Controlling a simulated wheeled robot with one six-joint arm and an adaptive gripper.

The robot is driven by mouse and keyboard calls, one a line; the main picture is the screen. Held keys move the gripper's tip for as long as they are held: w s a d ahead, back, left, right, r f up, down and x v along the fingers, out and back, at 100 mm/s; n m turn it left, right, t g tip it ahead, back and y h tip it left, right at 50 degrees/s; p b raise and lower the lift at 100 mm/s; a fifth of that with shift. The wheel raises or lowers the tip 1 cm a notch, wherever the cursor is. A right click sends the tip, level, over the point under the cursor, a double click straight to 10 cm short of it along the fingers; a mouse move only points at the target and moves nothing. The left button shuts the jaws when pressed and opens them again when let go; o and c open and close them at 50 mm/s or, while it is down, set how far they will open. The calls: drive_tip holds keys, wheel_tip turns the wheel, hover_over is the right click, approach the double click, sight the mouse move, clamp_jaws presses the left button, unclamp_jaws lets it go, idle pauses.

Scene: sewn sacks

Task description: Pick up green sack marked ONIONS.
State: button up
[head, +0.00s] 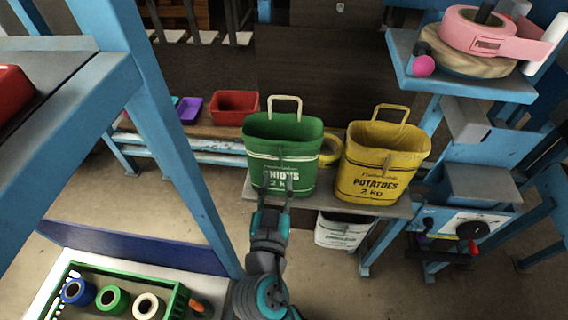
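The green sack (305,137) marked ONIONS, 2 kg, stands upright on a shelf in the middle of the head view. Its top is open, and a pale loop handle rises from its back rim. My gripper (277,188) is in front of the sack's lower front and covers part of the lettering. Its fingers point toward the sack. I cannot tell whether they touch it, or whether they are open or shut on the front strap.
A yellow sack (376,170) marked POTATOES stands close on the right, with a yellow ring (331,150) between the sacks. A white sack (341,231) is below the shelf (399,209). A red bin (234,108) is behind left. Blue posts flank both sides.

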sight(280, 161)
drive_tip(key=shift+w+r, duration=0.2)
drive_tip(key=shift+w, duration=2.65)
clamp_jaws()
